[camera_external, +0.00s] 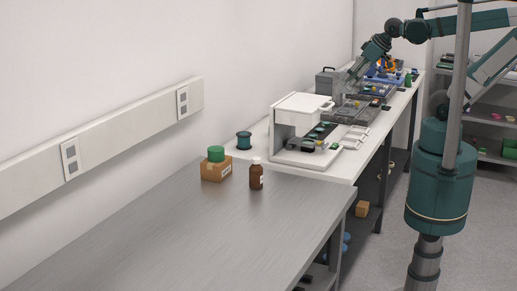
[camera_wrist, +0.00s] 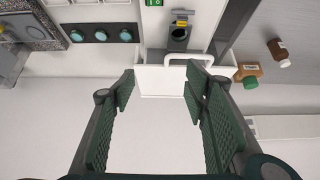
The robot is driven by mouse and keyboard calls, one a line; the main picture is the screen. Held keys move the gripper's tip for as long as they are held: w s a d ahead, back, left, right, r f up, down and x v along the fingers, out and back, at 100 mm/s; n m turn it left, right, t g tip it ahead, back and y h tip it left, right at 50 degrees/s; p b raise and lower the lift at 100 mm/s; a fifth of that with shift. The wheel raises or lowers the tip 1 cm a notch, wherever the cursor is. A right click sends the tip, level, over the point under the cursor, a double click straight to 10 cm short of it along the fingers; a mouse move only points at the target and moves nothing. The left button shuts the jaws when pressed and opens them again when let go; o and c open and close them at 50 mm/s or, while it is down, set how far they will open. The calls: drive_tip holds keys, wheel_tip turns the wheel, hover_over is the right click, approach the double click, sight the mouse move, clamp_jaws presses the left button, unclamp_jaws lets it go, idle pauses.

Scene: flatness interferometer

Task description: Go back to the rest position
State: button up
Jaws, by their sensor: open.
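My gripper (camera_external: 352,76) is raised above the white bench, just behind and right of the white interferometer housing (camera_external: 303,106) in the external view. In the wrist view my gripper (camera_wrist: 160,82) is open, its two green ridged fingers apart with nothing held between them. A white panel with a white handle (camera_wrist: 188,60) lies beyond the fingertips; I cannot tell how far below it is. A dark sample slot with a yellow label (camera_wrist: 181,24) shows past the handle. The fingertips are small and unclear in the external view.
A dark tray with round green pieces (camera_wrist: 103,34) lies upper left in the wrist view.

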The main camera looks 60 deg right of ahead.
wheel_tip(320, 180, down, 7)
drive_tip(key=b, duration=0.6)
drive_tip(key=shift+b, duration=0.35)
idle(0.7)
